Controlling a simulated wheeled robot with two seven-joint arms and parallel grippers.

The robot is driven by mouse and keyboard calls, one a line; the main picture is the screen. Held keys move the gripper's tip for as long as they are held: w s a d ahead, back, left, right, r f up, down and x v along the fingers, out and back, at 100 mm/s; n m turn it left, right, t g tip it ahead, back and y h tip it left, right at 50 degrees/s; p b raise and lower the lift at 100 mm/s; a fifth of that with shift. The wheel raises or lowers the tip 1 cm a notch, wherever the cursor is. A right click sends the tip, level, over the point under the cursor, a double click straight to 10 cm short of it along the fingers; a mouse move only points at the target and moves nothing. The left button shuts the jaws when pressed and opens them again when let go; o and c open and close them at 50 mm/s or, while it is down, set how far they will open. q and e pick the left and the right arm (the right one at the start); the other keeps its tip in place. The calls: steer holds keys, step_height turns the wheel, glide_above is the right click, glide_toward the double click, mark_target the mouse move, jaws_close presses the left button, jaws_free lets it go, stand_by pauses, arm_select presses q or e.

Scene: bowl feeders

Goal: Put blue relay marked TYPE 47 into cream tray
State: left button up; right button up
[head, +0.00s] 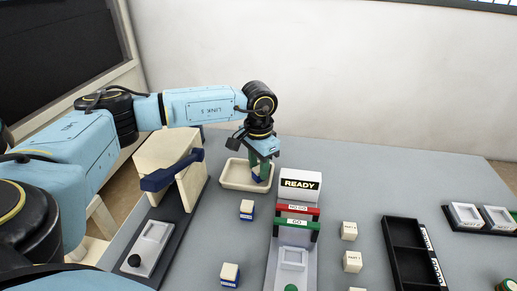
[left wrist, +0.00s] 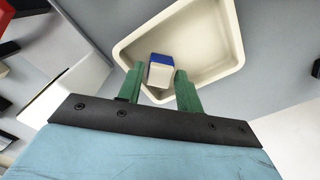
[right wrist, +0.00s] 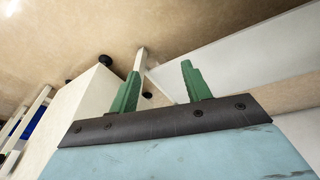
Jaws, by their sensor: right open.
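A small blue and white block, seemingly the blue relay (left wrist: 160,71), is between the fingertips of my left gripper (left wrist: 159,74). My right gripper (right wrist: 160,80) is open and empty, away from the table.
Two more blue and white blocks (head: 247,210) (head: 230,274) stand nearer on the grey table. A READY sign (head: 300,184) with a NO GO/GO fixture is right of the tray. Cream PART blocks (head: 349,230) and a black divided tray (head: 405,240) lie farther right.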

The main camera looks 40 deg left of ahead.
arm_select(q)
step_height(320, 180, up, 12)
steer(key=p, duration=0.3)
arm_select(e)
steer(key=s+d+f, duration=0.3)
steer(key=d+f, duration=0.1)
steer(key=f, duration=0.3)
steer(key=shift+f+g+h, duration=0.15)
steer(key=shift+g+h, duration=0.15)
